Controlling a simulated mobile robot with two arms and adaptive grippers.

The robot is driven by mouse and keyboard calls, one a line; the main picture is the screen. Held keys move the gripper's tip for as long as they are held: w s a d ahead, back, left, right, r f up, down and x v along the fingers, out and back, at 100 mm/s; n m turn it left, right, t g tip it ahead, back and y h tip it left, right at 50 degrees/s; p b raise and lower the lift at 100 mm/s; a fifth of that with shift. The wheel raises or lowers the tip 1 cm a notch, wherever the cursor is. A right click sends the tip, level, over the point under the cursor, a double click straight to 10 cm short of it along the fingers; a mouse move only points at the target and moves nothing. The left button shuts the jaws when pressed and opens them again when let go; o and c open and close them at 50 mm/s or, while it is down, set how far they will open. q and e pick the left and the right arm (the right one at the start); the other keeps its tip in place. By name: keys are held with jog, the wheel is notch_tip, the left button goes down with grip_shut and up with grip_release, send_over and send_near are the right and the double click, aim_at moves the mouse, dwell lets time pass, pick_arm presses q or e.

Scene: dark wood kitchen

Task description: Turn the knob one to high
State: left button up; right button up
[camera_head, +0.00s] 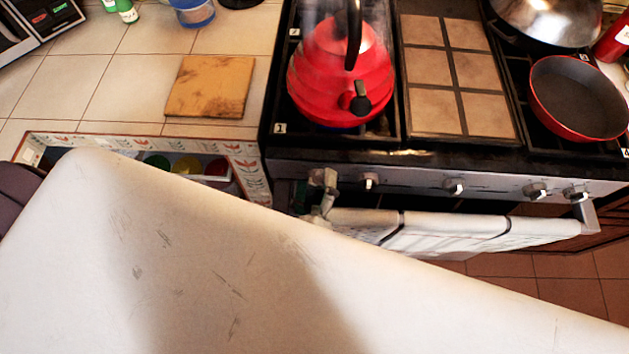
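The stove's front panel (410,186) runs across the right half, with several silver knobs along it. One knob (370,182) sits below the red kettle, and others show further right (454,187), (537,192). At the panel's left end a small pale grey two-part shape, which looks like the fingertips of my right gripper (323,178), is at the leftmost knob position. That knob is mostly covered, so its turn angle cannot be read. My large white arm link fills the foreground and hides the rest of the gripper. My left gripper is not visible.
The red kettle (342,75) stands on the front left burner, marked 1. A red pan (575,98) and a metal wok (548,18) are on the right. A towel (450,232) hangs over the oven handle just below the knobs. A cutting board (210,87) lies on the tiled counter.

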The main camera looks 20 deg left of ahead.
jog(key=v, duration=0.7)
jog(key=shift+s, duration=0.3)
jog(key=shift+s+d, duration=0.1)
dwell(0.4)
